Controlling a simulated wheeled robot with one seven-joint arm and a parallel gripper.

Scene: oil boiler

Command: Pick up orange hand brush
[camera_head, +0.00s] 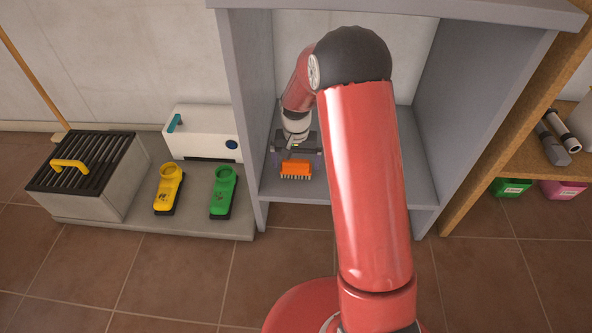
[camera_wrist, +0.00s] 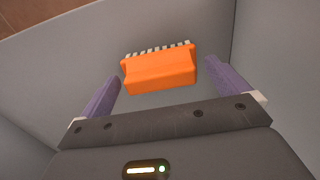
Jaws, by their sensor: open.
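The orange hand brush (camera_head: 296,169) lies on the grey bottom shelf (camera_head: 400,172) of an open cabinet, near its front left. It has an orange back and pale bristles along one edge. In the wrist view the brush (camera_wrist: 160,70) sits between and just beyond the fingertips of my gripper (camera_wrist: 162,82). The two purple fingers are spread wide, with a gap on each side of the brush. My gripper (camera_head: 297,156) also shows in the head view, inside the cabinet right behind the brush. It is open and holds nothing.
The cabinet's left wall (camera_head: 246,90) stands close to my gripper, and its right wall (camera_head: 480,110) is farther off. Left of the cabinet, a low grey platform (camera_head: 200,222) bears yellow (camera_head: 168,190) and green (camera_head: 222,192) tools and a white box (camera_head: 205,132). The cabinet's right floor is clear.

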